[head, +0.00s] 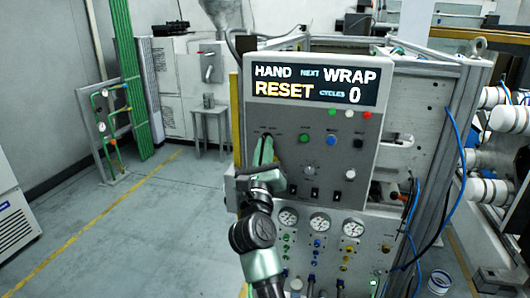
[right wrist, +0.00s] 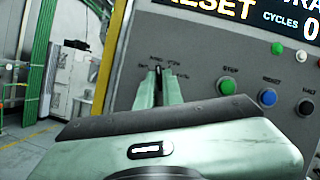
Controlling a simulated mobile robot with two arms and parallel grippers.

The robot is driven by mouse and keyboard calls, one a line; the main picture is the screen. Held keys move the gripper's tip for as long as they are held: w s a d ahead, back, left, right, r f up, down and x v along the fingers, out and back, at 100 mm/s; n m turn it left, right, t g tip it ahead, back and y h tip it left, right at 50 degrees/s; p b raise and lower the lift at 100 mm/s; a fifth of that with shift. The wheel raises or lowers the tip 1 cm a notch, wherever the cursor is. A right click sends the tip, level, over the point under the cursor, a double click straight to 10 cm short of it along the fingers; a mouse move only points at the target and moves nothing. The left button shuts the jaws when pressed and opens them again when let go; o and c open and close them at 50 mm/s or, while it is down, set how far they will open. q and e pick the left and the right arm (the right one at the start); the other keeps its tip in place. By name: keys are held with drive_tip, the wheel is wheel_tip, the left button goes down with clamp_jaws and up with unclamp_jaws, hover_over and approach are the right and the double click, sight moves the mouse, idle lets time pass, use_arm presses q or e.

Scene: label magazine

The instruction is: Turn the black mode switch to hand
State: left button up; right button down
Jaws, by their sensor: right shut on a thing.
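The black mode switch (right wrist: 158,68) is on the grey panel's upper left. My right gripper (head: 264,146) reaches up to it, and in the right wrist view its two green fingers are closed around the switch. Only the dark top of the switch shows between the fingertips; the rest is hidden. Small labels arc above it, too small to read surely, so its pointing direction cannot be told. The display (head: 315,84) above reads HAND, NEXT, WRAP, RESET, CYCLES 0. My left gripper is out of view.
Right of the switch are a green button (head: 304,138), a blue button (head: 331,139) and a black button (head: 358,143). Black toggles and a white knob (head: 350,174) sit lower. Gauges (head: 320,222) are below the panel. The floor at left is clear.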

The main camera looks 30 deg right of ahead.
idle(0.3)
drive_tip(key=c, duration=1.6)
unclamp_jaws()
drive_tip(key=shift+o, duration=0.2)
wheel_tip(320, 180, up, 10)
drive_tip(key=shift+f+p, duration=0.1)
drive_tip(key=shift+p, duration=0.85)
wheel_tip(320, 180, up, 10)
drive_tip(key=shift+r, duration=0.1)
